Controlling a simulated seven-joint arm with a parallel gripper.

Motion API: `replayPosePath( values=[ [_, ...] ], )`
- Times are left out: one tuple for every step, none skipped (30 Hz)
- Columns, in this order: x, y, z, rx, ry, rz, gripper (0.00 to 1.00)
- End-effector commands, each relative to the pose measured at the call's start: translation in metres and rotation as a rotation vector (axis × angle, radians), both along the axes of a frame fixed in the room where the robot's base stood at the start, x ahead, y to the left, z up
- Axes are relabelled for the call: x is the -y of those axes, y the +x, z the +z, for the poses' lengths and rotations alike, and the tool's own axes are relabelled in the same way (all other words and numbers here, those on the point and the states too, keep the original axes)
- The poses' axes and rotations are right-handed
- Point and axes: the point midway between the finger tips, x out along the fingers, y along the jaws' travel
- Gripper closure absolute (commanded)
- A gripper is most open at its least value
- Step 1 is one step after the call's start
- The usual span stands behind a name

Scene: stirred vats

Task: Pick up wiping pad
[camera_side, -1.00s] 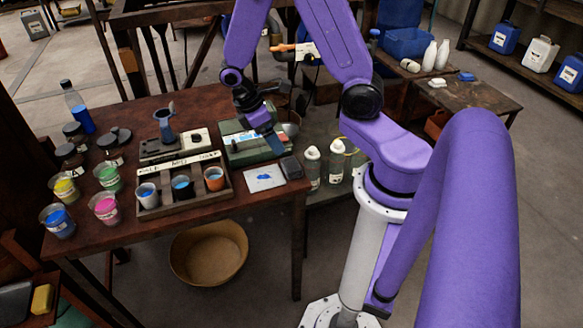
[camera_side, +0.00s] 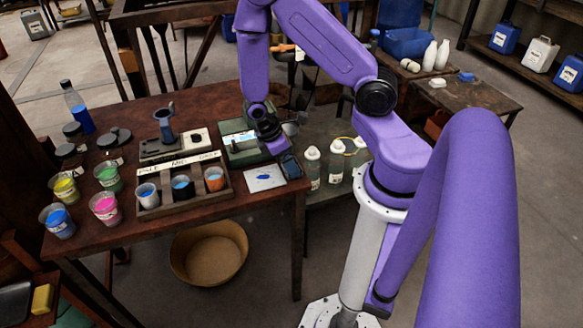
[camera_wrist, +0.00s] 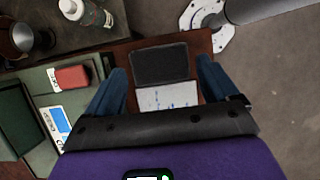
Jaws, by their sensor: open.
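The wiping pad looks to be the dark grey rectangular pad (camera_wrist: 160,64) near the table's edge, beside a white card with blue marks (camera_wrist: 168,97). In the side view the card (camera_side: 264,178) lies to the left of the pad, which is largely hidden by my fingers. My gripper (camera_wrist: 162,68) is open and empty, pointing down at the pad. In the wrist view its blue fingers show on either side of the pad and card, with the pad framed near their tips. It also shows in the side view (camera_side: 286,160); I cannot tell whether the fingertips touch the pad.
A green case (camera_side: 243,152) stands just left of my gripper. Bottles (camera_side: 312,168) stand lower, right of the table. A wooden rack (camera_side: 182,188) with cups is to the left. Jars and paint cups (camera_side: 106,207) fill the table's left end.

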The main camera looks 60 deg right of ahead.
Motion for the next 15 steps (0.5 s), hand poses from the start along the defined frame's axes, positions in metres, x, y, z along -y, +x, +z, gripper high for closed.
replayPosePath(
  values=[
    [0.002,-0.002,-0.006,-0.003,-0.001,0.001,0.13],
    [0.003,-0.003,-0.009,-0.003,-0.001,0.001,0.13],
    [0.004,-0.003,-0.012,-0.001,-0.001,0.0,0.13],
    [0.004,-0.004,-0.014,-0.001,0.0,0.002,0.13],
    [0.005,-0.005,-0.015,-0.001,0.0,0.002,0.13],
    [0.005,-0.005,-0.017,-0.001,0.0,0.001,0.13],
    [0.005,-0.005,-0.018,-0.001,-0.001,0.0,0.13],
    [0.006,-0.005,-0.019,0.0,-0.001,-0.001,0.13],
    [0.006,-0.006,-0.019,0.0,0.0,0.0,0.13],
    [0.006,-0.006,-0.019,0.0,0.0,0.0,0.13],
    [0.005,-0.005,-0.019,0.001,-0.001,0.0,0.13],
    [0.005,-0.005,-0.019,0.001,-0.001,0.0,0.13],
    [0.005,-0.005,-0.019,0.001,-0.001,0.0,0.13],
    [0.005,-0.005,-0.019,0.001,-0.001,0.0,0.13],
    [0.005,-0.005,-0.019,0.001,-0.001,0.0,0.13]
  ],
)
